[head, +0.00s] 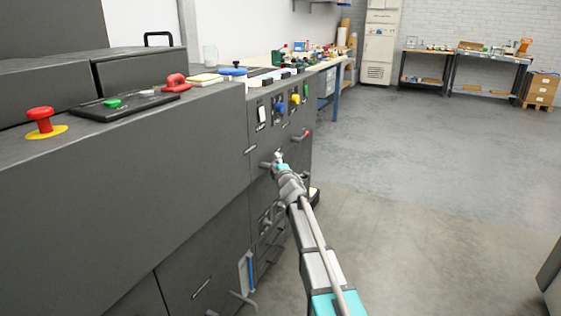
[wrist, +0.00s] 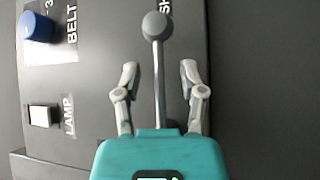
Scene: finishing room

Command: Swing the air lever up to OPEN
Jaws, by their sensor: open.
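In the wrist view, a lever with a grey ball end (wrist: 157,25) and a thin metal rod lies in front of the dark panel, beside lettering that begins "SH". Its rod runs between the two fingers of my gripper (wrist: 160,85), with gaps on both sides. The rod's lower end is hidden behind the teal gripper body. My gripper is open and holds nothing. In the head view, my gripper (head: 280,163) is close to the front of the dark machine; the lever is too small to make out surely there. No OPEN lettering shows.
The panel carries a blue knob (wrist: 36,26) at BELT and a white rocker switch (wrist: 40,117) at LAMP. The dark machine (head: 120,210) fills the left, with a red mushroom button (head: 40,116) on top. Open grey floor (head: 430,150) lies to the right.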

